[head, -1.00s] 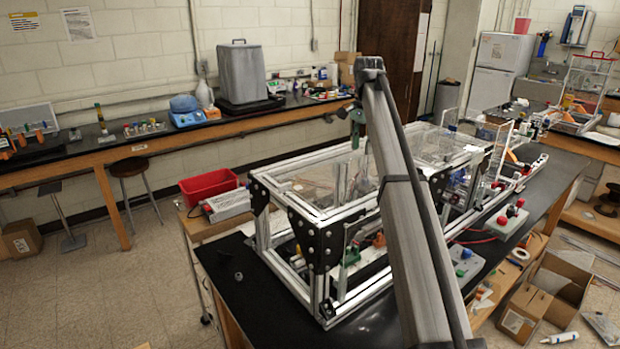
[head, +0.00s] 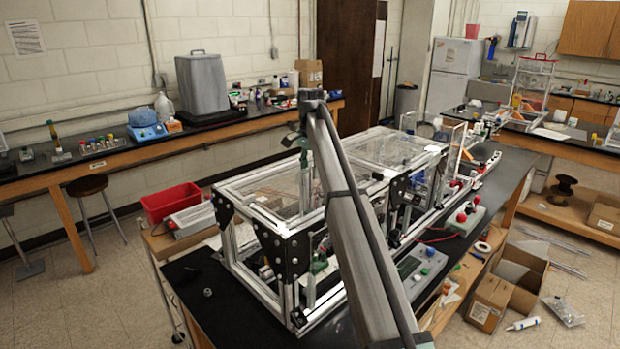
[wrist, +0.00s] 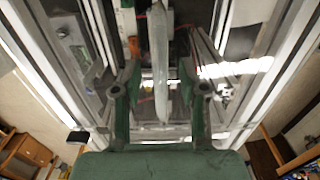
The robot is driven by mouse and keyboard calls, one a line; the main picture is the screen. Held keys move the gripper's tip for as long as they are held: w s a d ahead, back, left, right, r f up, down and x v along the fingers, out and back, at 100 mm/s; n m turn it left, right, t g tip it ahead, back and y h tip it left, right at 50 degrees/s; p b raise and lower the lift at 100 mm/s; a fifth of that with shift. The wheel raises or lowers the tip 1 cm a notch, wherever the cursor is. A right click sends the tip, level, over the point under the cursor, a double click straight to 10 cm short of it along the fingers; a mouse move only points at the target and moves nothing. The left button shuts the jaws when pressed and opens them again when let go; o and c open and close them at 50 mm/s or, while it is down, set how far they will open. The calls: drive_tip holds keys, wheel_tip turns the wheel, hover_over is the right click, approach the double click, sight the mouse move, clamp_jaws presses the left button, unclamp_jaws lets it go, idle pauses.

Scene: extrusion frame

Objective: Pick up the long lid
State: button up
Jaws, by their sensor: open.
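The aluminium extrusion frame (head: 292,285) stands on the black bench, with clear flat panels on top. A near clear panel (head: 268,190) and a far clear panel (head: 385,148) show in the head view. I cannot tell which is the long lid. In the wrist view my green gripper (wrist: 160,82) is open, a finger on each side of a pale, narrow, upright strip (wrist: 161,50). I cannot tell whether the strip is part of a lid or whether a finger touches it. My arm hides part of the frame in the head view.
Frame rails run close on both sides of my gripper in the wrist view. A red bin (head: 170,203) stands left of the frame. A grey control box (head: 415,268) sits right of it on the bench. An open cardboard box (head: 508,285) is on the right.

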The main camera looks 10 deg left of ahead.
clamp_jaws()
drive_tip(key=shift+r, duration=0.1)
